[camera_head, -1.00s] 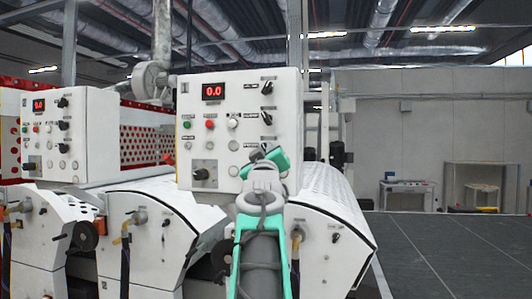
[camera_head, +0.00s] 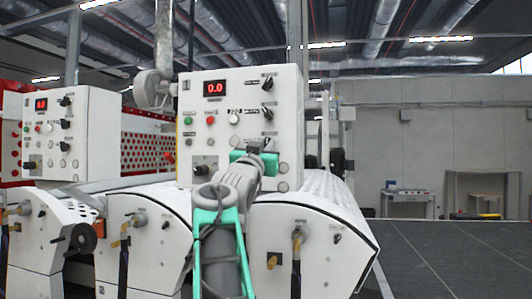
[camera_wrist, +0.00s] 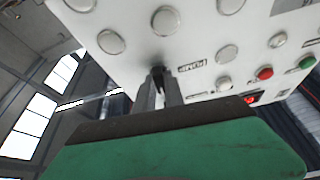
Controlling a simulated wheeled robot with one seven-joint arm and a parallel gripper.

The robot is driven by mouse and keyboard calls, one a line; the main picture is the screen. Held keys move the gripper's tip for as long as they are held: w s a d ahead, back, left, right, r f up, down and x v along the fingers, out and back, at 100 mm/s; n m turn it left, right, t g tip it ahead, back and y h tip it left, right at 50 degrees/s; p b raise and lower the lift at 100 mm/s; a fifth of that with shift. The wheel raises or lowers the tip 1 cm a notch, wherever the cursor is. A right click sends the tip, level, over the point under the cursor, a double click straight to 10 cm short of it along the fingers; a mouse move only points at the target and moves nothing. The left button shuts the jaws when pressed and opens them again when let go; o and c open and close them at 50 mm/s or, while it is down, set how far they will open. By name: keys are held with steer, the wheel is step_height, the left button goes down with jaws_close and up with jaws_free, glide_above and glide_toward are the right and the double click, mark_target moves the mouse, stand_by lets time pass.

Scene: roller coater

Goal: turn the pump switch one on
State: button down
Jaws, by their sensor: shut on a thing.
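The white control panel (camera_head: 222,140) stands upright in the head view, with a red "0.0" display. Two black rotary switches, the top one (camera_head: 267,84) and the middle one (camera_head: 267,114), show on its right side. My green and grey gripper (camera_head: 258,146) is at the panel just below them and hides what is there. In the wrist view, the fingers of my gripper (camera_wrist: 161,82) are shut around a small dark knob (camera_wrist: 157,71) beside a label reading "PUMP". I take it as the pump switch; the fingers hide most of it, so its angle is unclear.
A green button (camera_head: 187,121), a red button (camera_head: 210,120) and a black knob (camera_head: 204,170) are on the same panel. A second similar panel (camera_head: 52,130) stands at the left. White roller housings lie below. Open floor is at the right.

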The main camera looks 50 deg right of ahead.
steer(key=m+g, duration=0.1)
steer(key=m, duration=0.2)
steer(key=m+g, duration=0.2)
steer(key=m, duration=0.1)
steer(key=shift+a+r+m+h+p, duration=0.1)
steer(key=shift+r+m+h+p, duration=0.05)
steer(key=shift+m+h+p, duration=0.2)
steer(key=shift+m+g, duration=0.25)
steer(key=shift+g, duration=0.15)
steer(key=c, duration=1.4)
jaws_free()
steer(key=shift+c, duration=0.2)
steer(key=b+v, duration=0.4)
steer(key=v, duration=0.3)
steer(key=shift+a, duration=0.35)
